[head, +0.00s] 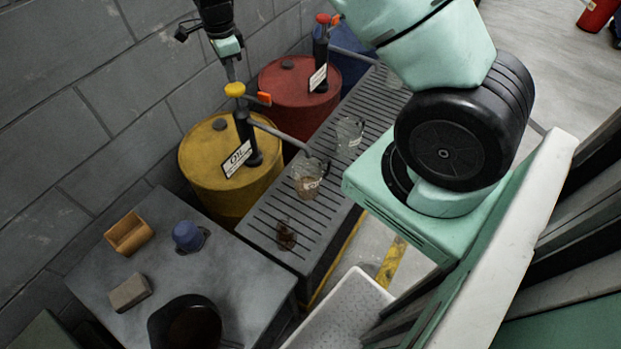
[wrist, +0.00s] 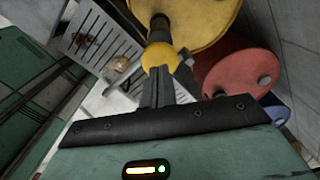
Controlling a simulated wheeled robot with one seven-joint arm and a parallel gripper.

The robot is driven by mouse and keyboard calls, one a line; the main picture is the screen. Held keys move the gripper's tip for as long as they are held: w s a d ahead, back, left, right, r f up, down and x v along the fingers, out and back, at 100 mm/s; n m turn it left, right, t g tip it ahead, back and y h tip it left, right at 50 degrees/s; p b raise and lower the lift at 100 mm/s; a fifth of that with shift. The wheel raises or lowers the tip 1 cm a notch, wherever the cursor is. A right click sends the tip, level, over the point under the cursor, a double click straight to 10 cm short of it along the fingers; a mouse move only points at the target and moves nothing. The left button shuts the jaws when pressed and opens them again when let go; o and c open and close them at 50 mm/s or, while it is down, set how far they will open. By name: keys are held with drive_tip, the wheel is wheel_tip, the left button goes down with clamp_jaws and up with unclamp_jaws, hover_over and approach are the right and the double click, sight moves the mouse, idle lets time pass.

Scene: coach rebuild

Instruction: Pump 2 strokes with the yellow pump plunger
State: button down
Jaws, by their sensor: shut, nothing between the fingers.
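The yellow pump plunger (head: 235,90) is a round yellow knob on top of a black pump on the yellow drum (head: 195,160). An "Oil" sign hangs on that pump. My gripper (head: 232,74) points down, shut and empty, with its fingertips right above the knob; I cannot tell whether they touch. In the wrist view the shut fingers (wrist: 160,82) end at the yellow knob (wrist: 159,55). The pump's grey spout reaches over the grate to a clear jug (head: 309,180) with some brown liquid in it.
A red drum (head: 290,95) with a red-knobbed pump (head: 322,19) stands behind, and a blue drum beyond. The slatted grate (head: 270,215) carries another clear jug (head: 348,135) and a brown stain. A grey table (head: 180,275) with small items stands in front. A block wall is at left.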

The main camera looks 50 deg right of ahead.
drive_tip(key=shift+r, duration=0.15)
wheel_tip(320, 180, up, 6)
drive_tip(key=p, duration=0.4)
drive_tip(key=shift+p, duration=0.3)
idle(0.4)
drive_tip(key=s+a+r+n+y+b, duration=0.25)
drive_tip(key=s+a+n+b, duration=0.55)
drive_tip(key=s+a+n, duration=0.95)
drive_tip(key=s+a+f+n+h+b, duration=0.1)
drive_tip(key=s+a+n+b, duration=0.1)
drive_tip(key=s+n, duration=0.4)
drive_tip(key=s+a+f+n+h+b, duration=0.1)
drive_tip(key=s+n, duration=0.5)
drive_tip(key=s, duration=0.7)
drive_tip(key=a+b, duration=0.1)
drive_tip(key=b, duration=0.1)
drive_tip(key=shift+b, duration=0.35)
